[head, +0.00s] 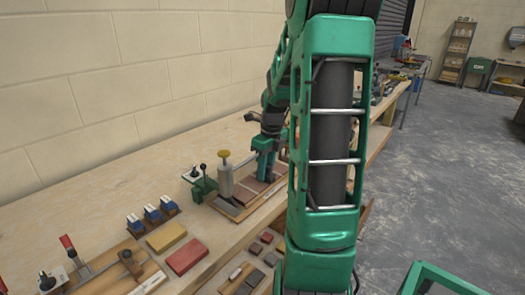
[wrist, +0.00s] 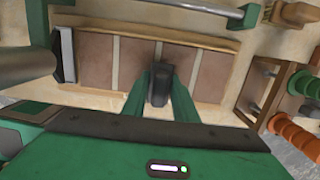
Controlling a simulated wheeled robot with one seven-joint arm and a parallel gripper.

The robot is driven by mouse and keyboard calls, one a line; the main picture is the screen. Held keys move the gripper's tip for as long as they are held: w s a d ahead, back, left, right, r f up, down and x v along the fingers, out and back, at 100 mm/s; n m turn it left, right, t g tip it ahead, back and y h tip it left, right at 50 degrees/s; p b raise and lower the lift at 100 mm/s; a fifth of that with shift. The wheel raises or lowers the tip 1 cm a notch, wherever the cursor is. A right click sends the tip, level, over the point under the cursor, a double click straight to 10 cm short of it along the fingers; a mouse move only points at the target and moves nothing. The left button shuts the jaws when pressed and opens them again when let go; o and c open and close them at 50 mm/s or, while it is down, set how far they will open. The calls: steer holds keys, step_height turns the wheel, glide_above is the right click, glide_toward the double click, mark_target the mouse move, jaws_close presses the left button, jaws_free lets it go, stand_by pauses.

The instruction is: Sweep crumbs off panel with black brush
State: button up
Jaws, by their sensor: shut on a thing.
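The panel (wrist: 135,64) is a row of brown tiles with pale strips between them, in a light wooden frame. In the head view the panel (head: 247,194) lies on the workbench, partly hidden behind my arm. My gripper (wrist: 160,92) is over the panel's near middle in the wrist view, with its green fingers shut on the black brush (wrist: 160,76). Only the brush's dark top shows; I cannot tell whether its bristles touch the tiles. In the head view my gripper (head: 265,168) is small and its fingertips are hard to make out. I cannot make out crumbs clearly.
A grey cylinder with a yellow top (head: 225,178) and a green clamp (head: 203,184) stand left of the panel. A yellow block (head: 166,237), a red block (head: 187,257) and blue-topped pieces (head: 152,213) lie nearer. Orange discs (wrist: 296,136) stand at right in the wrist view.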

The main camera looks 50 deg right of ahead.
steer(key=shift+r, duration=4.1)
steer(key=shift+s, duration=0.1)
